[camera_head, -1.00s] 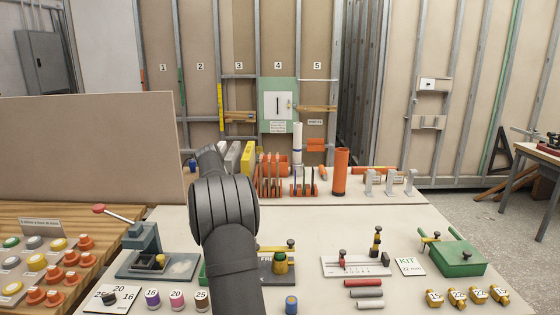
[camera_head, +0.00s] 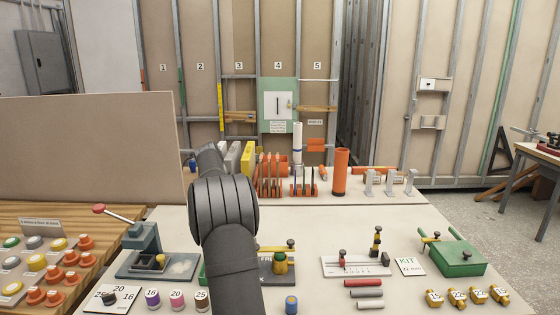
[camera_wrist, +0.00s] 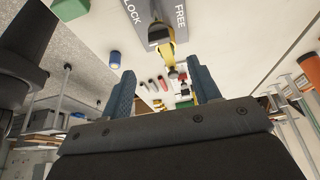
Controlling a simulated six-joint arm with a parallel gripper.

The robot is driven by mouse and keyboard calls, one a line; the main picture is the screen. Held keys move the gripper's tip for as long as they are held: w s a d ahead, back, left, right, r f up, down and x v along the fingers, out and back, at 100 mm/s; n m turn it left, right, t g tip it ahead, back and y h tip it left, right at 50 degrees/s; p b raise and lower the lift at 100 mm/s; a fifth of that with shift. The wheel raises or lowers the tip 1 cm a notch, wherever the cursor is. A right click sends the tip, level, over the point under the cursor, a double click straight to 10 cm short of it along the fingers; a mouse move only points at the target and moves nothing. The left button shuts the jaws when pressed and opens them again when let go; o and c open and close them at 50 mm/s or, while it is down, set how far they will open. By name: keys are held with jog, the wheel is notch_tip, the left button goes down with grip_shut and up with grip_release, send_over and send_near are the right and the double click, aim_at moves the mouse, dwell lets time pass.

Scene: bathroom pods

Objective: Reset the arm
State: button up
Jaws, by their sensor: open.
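My gripper (camera_wrist: 163,98) shows in the wrist view with its two blue-grey fingers apart and nothing between them. In the head view my dark grey arm rises over the middle of the white bench (camera_head: 200,222), and the gripper itself is hidden there. Beyond the fingers, the wrist view shows a grey plate (camera_wrist: 152,18) marked LOCK and FREE with a yellow part (camera_wrist: 166,42) on it. The fingers appear apart from these things.
A lever press (camera_head: 150,255) stands left of my arm. A gauge block (camera_head: 355,265), a green box (camera_head: 460,258) and several brass fittings (camera_head: 478,296) lie to the right. An orange tube (camera_head: 340,172) and racks stand behind. A beige panel (camera_head: 90,150) rises at left.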

jog(key=x, duration=0.8)
jog(key=shift+d+f, duration=0.2)
jog(key=shift+f, duration=0.15)
jog(key=shift+s+d+f, duration=0.1)
jog(key=shift+d+f, duration=0.05)
jog(key=shift+f, duration=0.2)
jog(key=n, duration=0.2)
jog(key=n+t, duration=0.1)
jog(key=n, duration=0.1)
jog(key=shift+s+t, duration=0.1)
jog(key=shift+t, duration=0.2)
jog(key=n, duration=0.2)
jog(key=n+t+y, duration=0.1)
jog(key=n, duration=0.2)
jog(key=shift+s+t, duration=0.1)
jog(key=shift+t, duration=0.2)
jog(key=n, duration=0.2)
jog(key=n+y, duration=0.1)
jog(key=n, duration=0.1)
jog(key=shift+d+t+y, duration=0.15)
jog(key=shift+t+y, duration=0.15)
jog(key=shift+t, duration=0.1)
jog(key=shift+n+y, duration=0.6)
jog(key=shift+n, duration=1.2)
jog(key=shift+d, duration=0.1)
